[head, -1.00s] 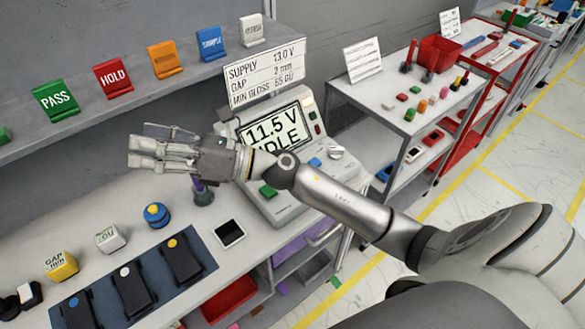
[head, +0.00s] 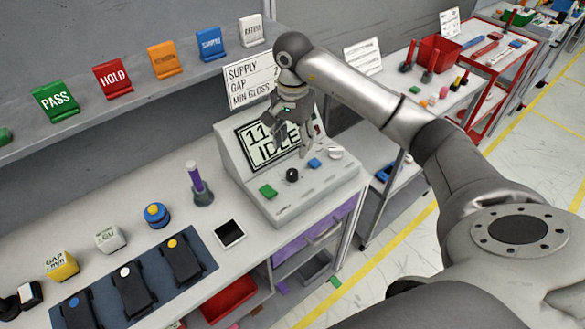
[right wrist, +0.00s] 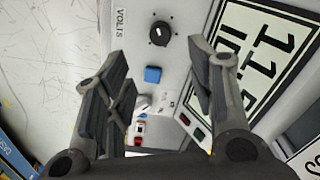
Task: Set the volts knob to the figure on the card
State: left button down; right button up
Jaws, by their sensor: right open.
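The black volts knob (head: 292,175) sits on the sloped front of the grey console (head: 240,170); in the right wrist view the knob (right wrist: 161,33) is beside the VOLTS label (right wrist: 121,20). The console display (head: 262,140) shows "11." and "IDLE", partly covered by my right gripper (head: 293,145). That gripper is open and empty, pointing down above the knob and apart from it. In the right wrist view the knob shows beyond the fingers. The card (head: 248,80) lists supply, gap and min gloss; my arm now hides its figures. Its earlier supply figure read 13.0 V. My left gripper is not in view.
The console also has a green button (head: 268,191), a blue button (head: 314,163) and a pale knob (head: 335,153). A purple-handled tool (head: 197,180) stands left of it. Coloured signs, such as PASS (head: 58,100), line the shelf. The bench in front of the tool is partly clear.

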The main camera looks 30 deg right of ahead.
aim_at(292, 172)
notch_tip(292, 172, down, 9)
jog(key=p, duration=0.3)
jog(key=shift+a+f, duration=0.1)
jog(key=shift+f, duration=0.65)
jog(key=shift+c, duration=0.2)
jog(key=c, duration=1)
